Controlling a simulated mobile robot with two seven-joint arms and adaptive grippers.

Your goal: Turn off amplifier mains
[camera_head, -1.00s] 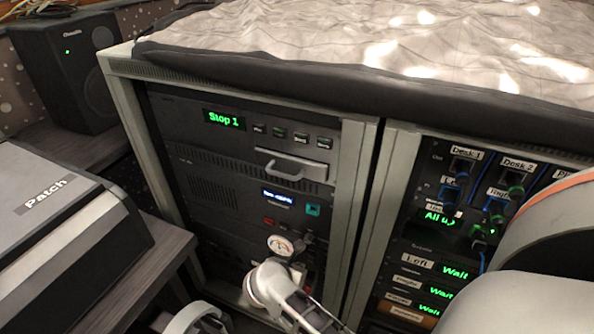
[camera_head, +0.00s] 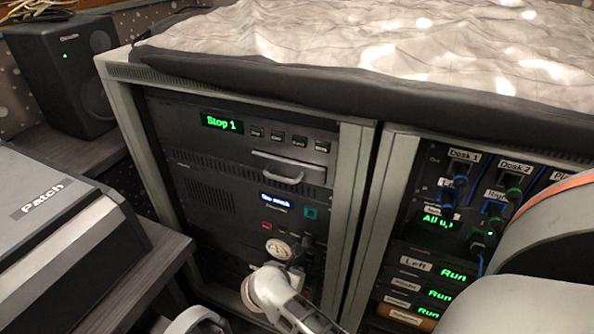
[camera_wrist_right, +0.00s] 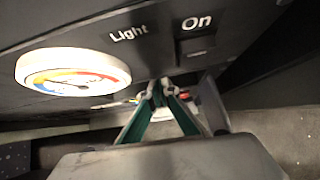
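No mains label is legible. In the right wrist view a black panel carries the word "Light", the word "On" and a dark switch (camera_wrist_right: 193,47) under "On". A round gauge (camera_wrist_right: 72,71) is left of them; it also shows in the head view (camera_head: 278,249), low on the left rack (camera_head: 333,226). My right gripper (camera_wrist_right: 160,92) looks shut, its tips together just below and left of the switch. I cannot tell whether they touch the panel. In the head view my white wrist hides part of the lower panel. My left gripper is not identifiable.
The right rack shows "All up" (camera_head: 438,222) and several green "Run" displays (camera_head: 453,274). A "Patch" unit (camera_head: 60,225) stands on a desk at left. A speaker (camera_head: 62,75) is behind it. A cloth-covered top (camera_head: 330,45) overhangs both racks.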

